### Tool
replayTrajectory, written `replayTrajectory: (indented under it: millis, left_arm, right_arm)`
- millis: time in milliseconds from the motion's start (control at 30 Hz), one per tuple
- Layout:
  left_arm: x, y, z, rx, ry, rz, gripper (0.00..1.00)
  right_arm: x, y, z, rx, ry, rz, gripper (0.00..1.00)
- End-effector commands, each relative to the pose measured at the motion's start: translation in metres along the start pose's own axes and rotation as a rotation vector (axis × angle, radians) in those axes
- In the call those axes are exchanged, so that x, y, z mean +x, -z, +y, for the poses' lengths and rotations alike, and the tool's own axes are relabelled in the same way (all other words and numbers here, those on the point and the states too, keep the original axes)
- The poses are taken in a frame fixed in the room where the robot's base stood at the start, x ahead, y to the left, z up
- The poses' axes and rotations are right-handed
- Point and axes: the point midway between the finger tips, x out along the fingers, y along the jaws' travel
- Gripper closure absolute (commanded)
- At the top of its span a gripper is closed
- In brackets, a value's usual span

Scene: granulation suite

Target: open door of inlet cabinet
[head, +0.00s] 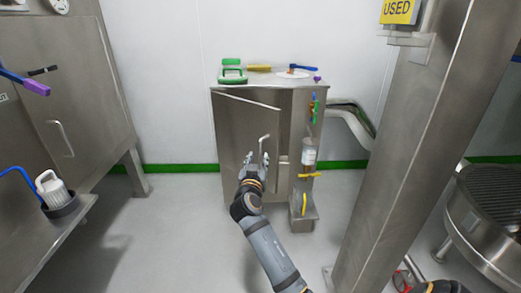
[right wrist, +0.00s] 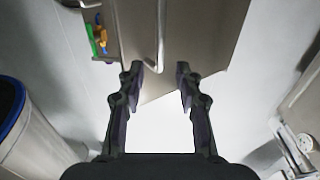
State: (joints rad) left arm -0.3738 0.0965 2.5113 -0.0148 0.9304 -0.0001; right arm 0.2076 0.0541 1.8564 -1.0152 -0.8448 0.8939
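The inlet cabinet (head: 292,98) is a grey steel box against the back wall. Its door (head: 238,135) stands ajar, hinged at the left, with its right edge swung out from the body. The door's bar handle (head: 264,145) is near that free edge; it also shows in the right wrist view (right wrist: 161,35). My right gripper (head: 258,158) is at the door front beside the handle. In the right wrist view my gripper (right wrist: 159,72) has its fingers apart, with the handle's bent end near the gap between the tips. I cannot tell whether they touch. My left gripper is not in view.
Green, yellow and blue tools and a white plate (head: 293,74) lie on the cabinet top. A clear canister (head: 309,152) is on its right side. A steel post (head: 400,150) stands at right, a steel cabinet (head: 65,90) at left. The floor left of the door is clear.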

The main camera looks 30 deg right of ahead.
Motion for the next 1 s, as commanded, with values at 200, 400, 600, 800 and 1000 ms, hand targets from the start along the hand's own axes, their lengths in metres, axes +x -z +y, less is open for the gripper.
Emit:
replayTrajectory:
  millis: [200, 400, 600, 800, 1000]
  left_arm:
    - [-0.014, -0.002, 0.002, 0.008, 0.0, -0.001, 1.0]
    - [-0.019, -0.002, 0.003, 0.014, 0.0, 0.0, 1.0]
    - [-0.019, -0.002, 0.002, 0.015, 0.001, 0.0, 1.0]
    - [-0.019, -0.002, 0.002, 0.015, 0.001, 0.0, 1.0]
    - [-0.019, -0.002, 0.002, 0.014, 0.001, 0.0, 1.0]
  right_arm:
    - [0.048, -0.002, 0.0, -0.002, -0.001, 0.003, 0.65]
    - [0.073, -0.002, 0.0, -0.002, -0.001, 0.0, 0.65]
    - [0.078, -0.001, 0.0, -0.001, 0.0, -0.001, 0.65]
    - [0.078, -0.001, 0.0, -0.001, 0.0, -0.001, 0.74]
    - [0.078, -0.001, 0.0, -0.001, 0.0, -0.001, 1.0]
